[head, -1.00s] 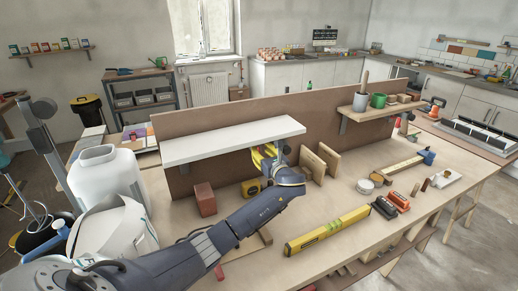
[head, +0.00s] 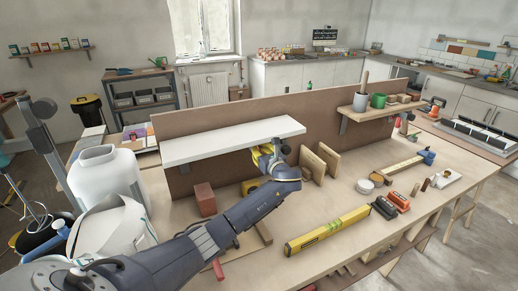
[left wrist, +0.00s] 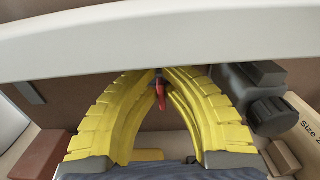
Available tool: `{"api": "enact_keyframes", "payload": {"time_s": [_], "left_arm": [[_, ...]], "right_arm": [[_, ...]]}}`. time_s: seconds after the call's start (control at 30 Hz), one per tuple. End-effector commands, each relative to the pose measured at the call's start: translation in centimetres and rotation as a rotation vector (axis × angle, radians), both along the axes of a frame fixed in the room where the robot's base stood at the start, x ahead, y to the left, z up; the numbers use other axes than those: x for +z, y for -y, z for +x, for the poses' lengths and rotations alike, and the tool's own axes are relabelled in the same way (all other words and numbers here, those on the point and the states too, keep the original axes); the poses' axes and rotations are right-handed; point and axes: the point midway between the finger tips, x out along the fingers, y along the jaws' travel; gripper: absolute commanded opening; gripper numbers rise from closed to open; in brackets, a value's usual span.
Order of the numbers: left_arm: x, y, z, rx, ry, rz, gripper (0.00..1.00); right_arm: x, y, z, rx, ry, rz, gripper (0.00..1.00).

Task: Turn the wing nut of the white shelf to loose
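The white shelf (head: 232,141) is a long board fixed along the brown upright panel; its edge crosses the top of the left wrist view (left wrist: 120,45). The wing nut (left wrist: 160,92) is small and red, under the shelf, with its visible wing upright in the left wrist view. My left gripper (left wrist: 160,78) has yellow fingers arched together, their tips close on both sides of the wing nut; it looks shut on it. In the head view my left gripper (head: 264,156) is below the shelf's right half, and the nut is hidden there. My right gripper is out of view.
A reddish block (head: 205,199) stands left of my gripper, and wooden boards (head: 318,163) stand to its right. A yellow level (head: 328,230) lies in front. A second shelf (head: 372,112) with a green cup is at the right. The bench between is partly clear.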

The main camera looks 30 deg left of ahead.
Motion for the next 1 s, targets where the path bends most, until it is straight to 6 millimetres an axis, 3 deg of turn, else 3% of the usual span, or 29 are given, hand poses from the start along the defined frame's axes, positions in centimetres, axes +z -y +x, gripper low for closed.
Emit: {"api": "enact_keyframes", "payload": {"time_s": [0.47, 1.0], "left_arm": [[-0.08, -0.06, -0.10, 0.001, 0.037, -0.026, 0.00], [-0.34, -0.42, -0.72, 0.002, 0.408, -0.269, 0.00]], "right_arm": [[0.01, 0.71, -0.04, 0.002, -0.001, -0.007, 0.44], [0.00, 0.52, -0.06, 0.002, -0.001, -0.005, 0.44]]}}
